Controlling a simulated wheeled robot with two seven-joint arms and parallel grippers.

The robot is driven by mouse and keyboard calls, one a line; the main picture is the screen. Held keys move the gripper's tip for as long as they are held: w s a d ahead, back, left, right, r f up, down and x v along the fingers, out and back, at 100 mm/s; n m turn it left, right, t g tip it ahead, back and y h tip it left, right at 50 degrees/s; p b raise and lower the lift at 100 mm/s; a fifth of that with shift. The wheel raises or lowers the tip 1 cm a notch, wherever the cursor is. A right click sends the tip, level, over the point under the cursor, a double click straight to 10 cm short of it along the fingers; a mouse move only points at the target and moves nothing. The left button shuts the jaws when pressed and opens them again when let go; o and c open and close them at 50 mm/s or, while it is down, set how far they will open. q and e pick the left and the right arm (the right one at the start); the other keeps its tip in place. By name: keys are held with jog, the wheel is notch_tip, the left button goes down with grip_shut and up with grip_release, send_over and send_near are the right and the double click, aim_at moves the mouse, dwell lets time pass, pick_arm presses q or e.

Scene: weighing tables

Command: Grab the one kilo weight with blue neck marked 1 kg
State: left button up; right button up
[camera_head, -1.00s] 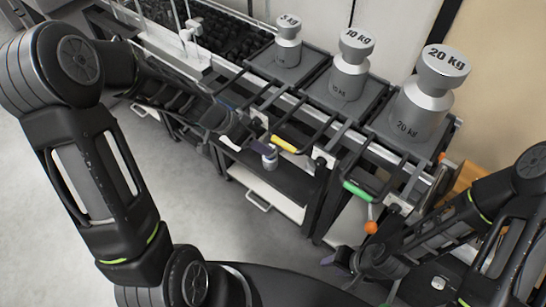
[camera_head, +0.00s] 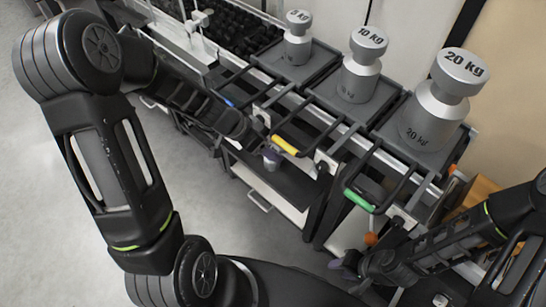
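Weights marked 10 kg (camera_head: 362,68) and 20 kg (camera_head: 440,100) and a smaller one (camera_head: 297,38) stand on dark trays above. Rails with a yellow handle (camera_head: 285,146) and a green handle (camera_head: 358,201) jut out over the shelf. The floor at left is clear.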

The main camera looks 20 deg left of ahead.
pick_arm(q)
jog(key=shift+c, duration=0.4)
grip_shut()
dwell(0.4)
